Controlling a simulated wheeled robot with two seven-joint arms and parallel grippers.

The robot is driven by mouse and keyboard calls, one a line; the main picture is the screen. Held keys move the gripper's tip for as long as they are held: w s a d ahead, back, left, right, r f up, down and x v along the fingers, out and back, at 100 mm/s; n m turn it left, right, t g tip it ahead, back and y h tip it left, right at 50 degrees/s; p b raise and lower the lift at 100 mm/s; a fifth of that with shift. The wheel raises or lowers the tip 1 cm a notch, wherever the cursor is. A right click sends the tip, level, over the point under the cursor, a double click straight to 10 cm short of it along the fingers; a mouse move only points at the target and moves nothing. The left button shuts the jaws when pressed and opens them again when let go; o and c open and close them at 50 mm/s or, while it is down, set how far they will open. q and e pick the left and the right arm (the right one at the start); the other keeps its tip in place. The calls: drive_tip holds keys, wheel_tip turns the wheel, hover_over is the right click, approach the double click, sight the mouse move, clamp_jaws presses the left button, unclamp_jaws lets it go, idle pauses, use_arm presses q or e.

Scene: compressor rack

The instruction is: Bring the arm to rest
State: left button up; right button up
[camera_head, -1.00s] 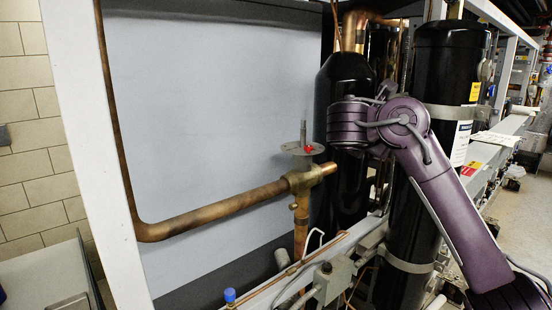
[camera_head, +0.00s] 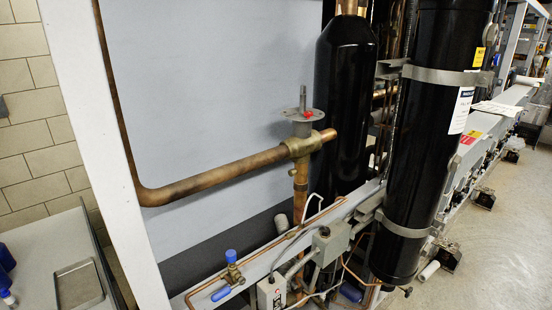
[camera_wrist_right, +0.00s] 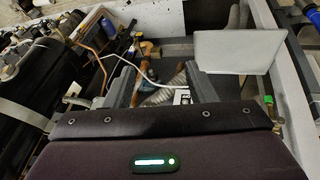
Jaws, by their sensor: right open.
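My right gripper (camera_wrist_right: 162,84) shows in the right wrist view, beyond the dark purple wrist housing. Its two grey fingers stand apart with nothing held between them. Neither arm shows in the head view. My left gripper is in no view. The brass valve (camera_head: 304,145) with a grey round handwheel (camera_head: 303,114) and a red centre sits on the copper pipe (camera_head: 215,178) in the head view, with nothing touching it.
A black cylinder (camera_head: 342,110) stands behind the valve, and a larger strapped one (camera_head: 415,150) stands to the right. A small blue-handled valve (camera_head: 232,268) and a grey box (camera_head: 330,243) are low in front. A metal tray (camera_head: 78,286) lies at lower left.

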drive_tip(key=s+d+f+m+g, duration=0.25)
drive_tip(key=s+m, duration=0.25)
drive_tip(key=s, duration=0.4)
drive_tip(key=s+f+b, duration=0.2)
drive_tip(key=f, duration=1.7)
drive_tip(key=s+f+b, duration=0.2)
drive_tip(key=f, duration=1.6)
drive_tip(key=s+d+f+g+b, duration=0.1)
drive_tip(key=s+d+f, duration=0.3)
drive_tip(key=s+f, duration=1.3)
drive_tip(key=shift+s+b, duration=0.3)
drive_tip(key=shift+b, duration=0.5)
